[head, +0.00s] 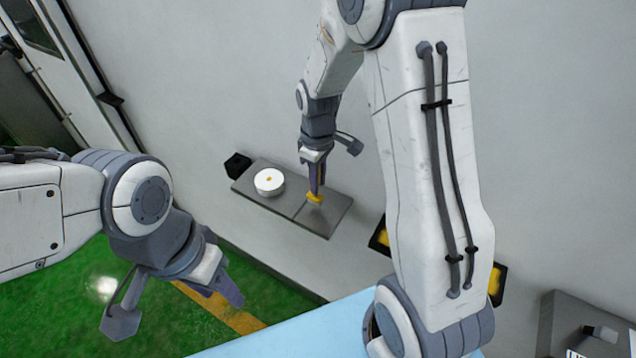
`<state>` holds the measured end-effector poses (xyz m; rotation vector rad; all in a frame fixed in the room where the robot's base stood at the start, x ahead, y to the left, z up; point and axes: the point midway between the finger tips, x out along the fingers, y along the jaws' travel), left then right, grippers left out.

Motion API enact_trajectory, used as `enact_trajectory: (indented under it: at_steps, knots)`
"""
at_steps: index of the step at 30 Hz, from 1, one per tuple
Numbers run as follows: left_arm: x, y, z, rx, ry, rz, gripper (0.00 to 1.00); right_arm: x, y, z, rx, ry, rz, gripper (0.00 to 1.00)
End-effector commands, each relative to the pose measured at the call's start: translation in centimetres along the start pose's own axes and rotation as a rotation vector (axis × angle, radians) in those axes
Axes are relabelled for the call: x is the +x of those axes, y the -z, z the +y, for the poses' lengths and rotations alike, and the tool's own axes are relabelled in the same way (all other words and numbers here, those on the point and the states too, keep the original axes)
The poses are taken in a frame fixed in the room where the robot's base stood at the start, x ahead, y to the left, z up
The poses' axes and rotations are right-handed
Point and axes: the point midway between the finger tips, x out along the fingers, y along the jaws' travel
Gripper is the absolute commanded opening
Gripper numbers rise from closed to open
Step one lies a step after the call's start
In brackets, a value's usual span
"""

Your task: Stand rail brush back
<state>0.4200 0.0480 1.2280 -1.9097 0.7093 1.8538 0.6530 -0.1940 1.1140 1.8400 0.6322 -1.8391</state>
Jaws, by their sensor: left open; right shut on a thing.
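My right gripper (315,184) reaches down over a grey plate (325,218) on the ledge by the wall. It is shut on a small yellow thing, which I take for the rail brush (315,198). The brush shows only at the fingertips, low over the right part of the plate; most of it is hidden by the fingers. I cannot tell whether it touches the plate. My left gripper (229,287) is open and empty over the green floor.
A small black box (237,165) stands at the plate's left end. Black bins with yellow contents (496,281) show behind my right arm. A light blue surface (290,330) lies in front, and a grey box (580,325) stands at lower right. Green floor is at lower left.

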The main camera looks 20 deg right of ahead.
Motion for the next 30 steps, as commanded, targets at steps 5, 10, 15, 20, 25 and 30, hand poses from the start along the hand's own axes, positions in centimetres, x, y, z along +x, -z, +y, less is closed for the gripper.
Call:
enact_trajectory:
  at_steps: [5, 10, 15, 20, 25, 30]
  knots:
    - [-1.1, 0.1, 0.1, 0.002, 0.000, 0.000, 0.50, 2.0, -0.1, -0.1, 0.000, 0.003, -0.003, 0.00]
    - [-1.0, 0.1, 0.1, 0.002, 0.000, 0.000, 0.50, 2.4, -0.1, 0.0, 0.000, 0.000, 0.000, 0.00]
    - [-0.8, 0.1, 0.1, 0.002, 0.000, 0.000, 0.50, 2.5, -0.1, 0.0, 0.000, 0.000, 0.000, 0.00]
    - [-0.8, 0.1, 0.1, 0.001, 0.000, 0.000, 0.50, 2.7, -0.1, 0.0, 0.000, 0.000, 0.000, 0.55]
    - [-0.8, 0.1, 0.1, 0.001, 0.000, 0.000, 0.50, 2.7, -0.1, 0.0, 0.000, 0.000, 0.000, 0.55]
    - [-0.9, 0.1, 0.1, 0.001, 0.000, 0.000, 0.50, 2.4, -0.1, 0.0, 0.000, 0.000, 0.000, 0.55]
